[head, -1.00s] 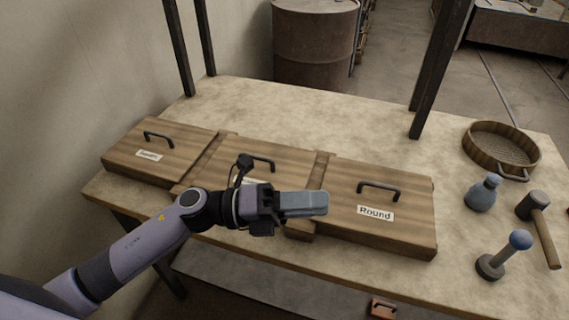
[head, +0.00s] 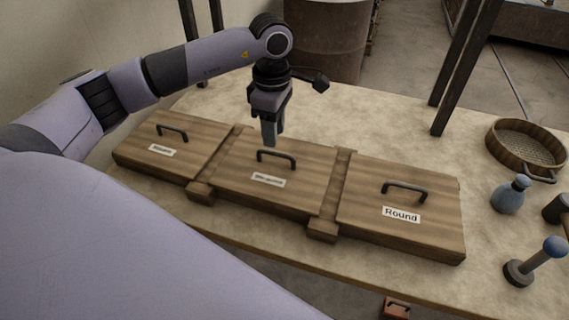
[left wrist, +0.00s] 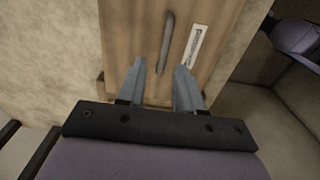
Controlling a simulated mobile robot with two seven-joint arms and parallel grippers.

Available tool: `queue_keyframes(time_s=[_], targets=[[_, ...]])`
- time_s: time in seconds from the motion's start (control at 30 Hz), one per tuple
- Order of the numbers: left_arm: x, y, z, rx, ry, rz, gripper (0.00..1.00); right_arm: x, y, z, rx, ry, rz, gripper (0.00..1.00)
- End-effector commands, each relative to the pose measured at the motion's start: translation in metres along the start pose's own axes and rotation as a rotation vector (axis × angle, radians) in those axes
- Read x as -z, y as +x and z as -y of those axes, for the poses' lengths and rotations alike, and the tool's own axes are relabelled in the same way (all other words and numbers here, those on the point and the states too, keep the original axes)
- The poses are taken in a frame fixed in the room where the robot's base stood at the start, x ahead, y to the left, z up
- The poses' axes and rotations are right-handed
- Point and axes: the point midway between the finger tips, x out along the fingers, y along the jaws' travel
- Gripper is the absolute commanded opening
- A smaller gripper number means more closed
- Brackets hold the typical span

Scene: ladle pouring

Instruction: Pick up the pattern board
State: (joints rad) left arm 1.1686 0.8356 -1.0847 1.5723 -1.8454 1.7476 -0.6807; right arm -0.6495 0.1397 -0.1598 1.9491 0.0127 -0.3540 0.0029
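Three wooden pattern boards lie side by side on the table, each with a dark handle and a white label. The right board (head: 400,235) reads "Round". The labels of the middle board (head: 235,178) and the left board (head: 195,150) are too blurred to read surely. My left gripper (head: 270,142) points down just above the middle board, close to its handle (head: 277,155). In the left wrist view its two fingers (left wrist: 161,72) are apart and empty, with a handle (left wrist: 167,42) ahead, between their lines. My right gripper is not in view.
Wooden strips (head: 330,200) stand between the boards. Dark posts (head: 455,75) rise at the back.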

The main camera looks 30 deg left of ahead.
Motion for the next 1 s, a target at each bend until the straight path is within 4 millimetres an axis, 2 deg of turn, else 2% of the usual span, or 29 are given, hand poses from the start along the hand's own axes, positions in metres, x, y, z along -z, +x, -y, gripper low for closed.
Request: queue_keyframes(time_s=[0.4,0.53,0.73,0.77,0.8,0.87,1.0], targets=[[-0.006,0.055,0.005,0.006,0.0,0.002,0.35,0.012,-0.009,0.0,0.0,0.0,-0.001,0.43],[-0.006,0.065,0.005,0.004,0.001,0.004,0.35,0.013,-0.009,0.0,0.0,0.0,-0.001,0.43],[-0.006,0.066,0.004,0.002,0.001,0.004,0.35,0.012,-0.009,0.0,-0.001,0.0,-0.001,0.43],[-0.006,0.066,0.004,0.002,0.001,0.004,0.32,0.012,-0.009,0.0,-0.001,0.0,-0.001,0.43],[-0.006,0.065,0.004,0.002,0.001,0.004,0.19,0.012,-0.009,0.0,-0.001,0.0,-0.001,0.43],[-0.006,0.065,0.004,0.002,0.001,0.005,0.0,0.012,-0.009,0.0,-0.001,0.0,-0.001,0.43],[-0.006,0.064,0.004,0.0,0.001,0.007,0.0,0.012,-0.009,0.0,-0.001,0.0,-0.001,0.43]])
